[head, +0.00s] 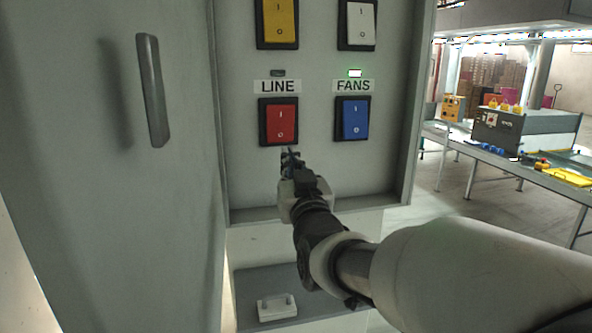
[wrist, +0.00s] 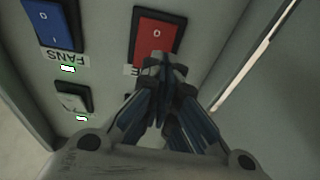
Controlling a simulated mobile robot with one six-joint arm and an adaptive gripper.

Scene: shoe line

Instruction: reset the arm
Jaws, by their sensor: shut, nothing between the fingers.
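My gripper (head: 289,154) is shut and empty. In the head view its fingertips are at the lower edge of the red LINE switch (head: 281,124) on the cabinet panel. In the wrist view the closed fingertips (wrist: 158,62) overlap the lower part of the red switch (wrist: 158,30) and hide part of its label. I cannot tell whether they touch it. My arm reaches in from the lower right.
A blue FANS switch (head: 352,117) has a lit green lamp (head: 355,73); the LINE lamp (head: 278,73) is dark. Yellow (head: 277,21) and white (head: 357,23) switches are above. The open cabinet door (head: 108,190) stands left. A workbench (head: 508,152) is at right.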

